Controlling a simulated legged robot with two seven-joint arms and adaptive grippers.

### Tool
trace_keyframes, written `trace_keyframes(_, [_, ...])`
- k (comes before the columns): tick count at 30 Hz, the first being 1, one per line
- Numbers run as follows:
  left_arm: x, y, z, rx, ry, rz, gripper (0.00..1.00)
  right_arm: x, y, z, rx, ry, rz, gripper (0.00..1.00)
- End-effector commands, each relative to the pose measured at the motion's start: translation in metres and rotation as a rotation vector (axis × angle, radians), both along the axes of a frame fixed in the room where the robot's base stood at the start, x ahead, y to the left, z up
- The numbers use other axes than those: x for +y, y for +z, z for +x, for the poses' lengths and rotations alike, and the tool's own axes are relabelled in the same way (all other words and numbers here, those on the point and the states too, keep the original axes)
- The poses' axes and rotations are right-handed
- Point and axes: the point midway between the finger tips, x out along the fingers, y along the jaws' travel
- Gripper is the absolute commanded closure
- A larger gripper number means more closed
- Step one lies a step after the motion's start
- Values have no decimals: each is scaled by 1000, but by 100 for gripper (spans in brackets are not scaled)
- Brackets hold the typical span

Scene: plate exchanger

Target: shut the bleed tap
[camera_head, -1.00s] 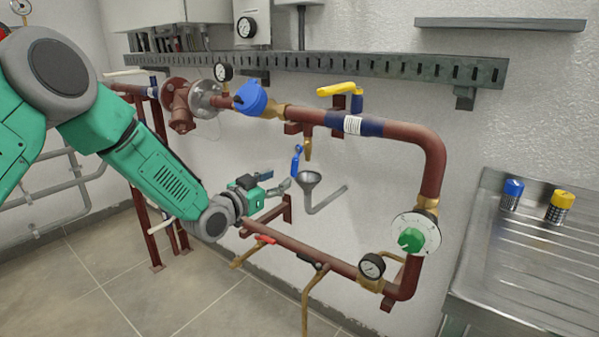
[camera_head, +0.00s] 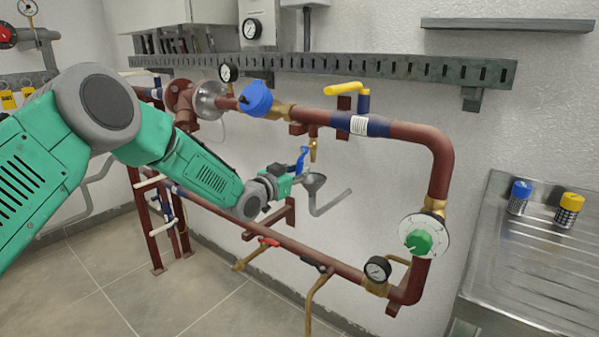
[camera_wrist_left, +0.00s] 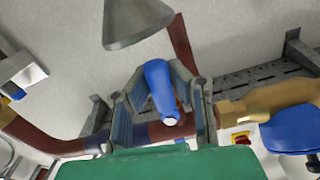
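The bleed tap is a small brass tap (camera_head: 313,150) under the upper red pipe, with a blue lever (camera_head: 302,159), just above a grey funnel (camera_head: 314,180). My left gripper (camera_head: 296,172) is at this lever. In the left wrist view the blue lever (camera_wrist_left: 160,88) stands between the two fingers of my left gripper (camera_wrist_left: 160,80). The fingers are apart, one on each side and close to the lever; firm contact cannot be made out. The funnel (camera_wrist_left: 135,22) shows beyond them. My right gripper is in neither view.
The red pipe loop (camera_head: 440,170) carries a large blue knob (camera_head: 256,98), a yellow lever (camera_head: 345,89), a green dial knob (camera_head: 418,242) and a gauge (camera_head: 377,268). A slotted rail (camera_head: 390,67) runs above. A steel sink top (camera_head: 520,260) stands at right.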

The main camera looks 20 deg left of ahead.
Motion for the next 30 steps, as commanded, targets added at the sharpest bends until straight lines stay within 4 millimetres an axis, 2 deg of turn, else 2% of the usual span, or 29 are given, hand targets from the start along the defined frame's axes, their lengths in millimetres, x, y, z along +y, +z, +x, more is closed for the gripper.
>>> trace_keyframes(14, [5, 0, 1, -22, 2, 67, 100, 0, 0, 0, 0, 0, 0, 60])
trace_keyframes(30, [25, 10, 9, -176, 0, 492, 100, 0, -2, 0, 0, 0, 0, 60])
